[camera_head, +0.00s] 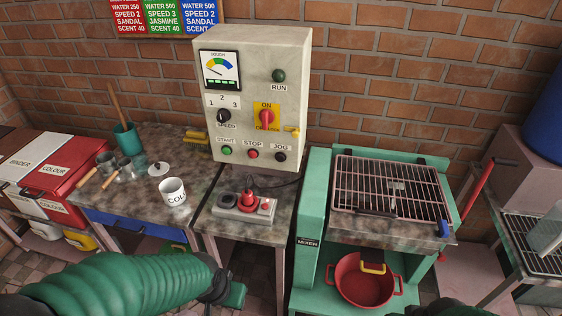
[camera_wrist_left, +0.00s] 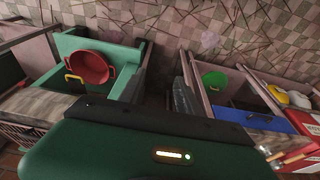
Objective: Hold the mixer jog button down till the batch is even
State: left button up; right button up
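The black JOG button (camera_head: 280,157) is at the lower right of the grey control box (camera_head: 297,90), right of the red STOP button (camera_head: 253,153) and green START button (camera_head: 227,151). The box also has a gauge (camera_head: 220,70), a dark green RUN lamp (camera_head: 278,76) and a red ON/OFF switch (camera_head: 266,118). The green-framed mixer (camera_head: 314,215) stands to the right, with a wire grille (camera_head: 390,188) on top. My left gripper (camera_head: 235,294) is low in front of the bench, well away from the button; its fingers are unclear. Nothing touches the JOG button.
A red pot (camera_head: 364,281) sits on the mixer's lower shelf. A grey pedal-like unit with a red knob (camera_head: 247,198) lies on the bench below the box. A white cup (camera_head: 173,191) and a teal holder (camera_head: 127,137) stand left. Brick wall is behind.

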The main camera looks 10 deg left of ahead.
pick_arm(q)
jog(key=shift+c, duration=0.4)
grip_shut()
dwell(1.4)
